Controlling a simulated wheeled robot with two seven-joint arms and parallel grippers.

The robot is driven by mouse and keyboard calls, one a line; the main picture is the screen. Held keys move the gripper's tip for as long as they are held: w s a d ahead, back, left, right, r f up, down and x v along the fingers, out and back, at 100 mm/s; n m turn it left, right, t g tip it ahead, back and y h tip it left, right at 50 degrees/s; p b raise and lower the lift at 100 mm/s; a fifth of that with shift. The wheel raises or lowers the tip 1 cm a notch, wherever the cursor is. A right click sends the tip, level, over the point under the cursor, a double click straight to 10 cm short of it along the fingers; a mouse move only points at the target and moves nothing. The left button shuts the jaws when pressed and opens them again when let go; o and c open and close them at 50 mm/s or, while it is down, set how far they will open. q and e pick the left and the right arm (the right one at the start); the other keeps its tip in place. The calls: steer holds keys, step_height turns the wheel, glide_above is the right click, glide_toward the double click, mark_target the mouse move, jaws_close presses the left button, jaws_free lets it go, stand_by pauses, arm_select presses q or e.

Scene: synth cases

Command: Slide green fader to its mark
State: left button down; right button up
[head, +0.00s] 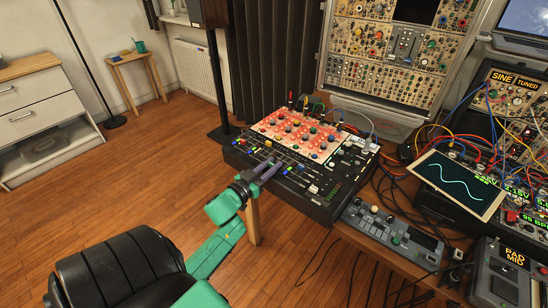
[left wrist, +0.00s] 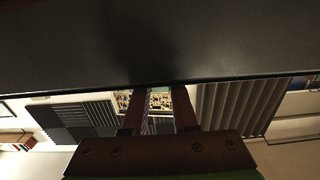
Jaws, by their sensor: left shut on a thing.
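The mixer (head: 341,197) is a black desk with a red and white knob panel and rows of small faders on its near side. My left gripper (head: 269,166) reaches over the near faders, its fingertips down at the fader row. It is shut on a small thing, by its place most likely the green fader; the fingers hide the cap. In the left wrist view the two dark fingers (left wrist: 157,100) reach up to the edge of a dark panel, and the held thing cannot be made out. The mark is too small to tell. My right gripper is not in view.
Several other fader caps stand close beside the fingers. A small grey device (head: 392,231) sits right of the mixer on the wooden desk. A tablet (head: 459,184) and cabled modules stand further right.

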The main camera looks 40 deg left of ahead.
arm_select(q)
steer(key=c, duration=0.7)
jaws_free()
steer(key=shift+s, duration=0.15)
steer(key=s, duration=1.4)
steer(key=shift+s+d, duration=0.15)
steer(key=shift+s, duration=0.1)
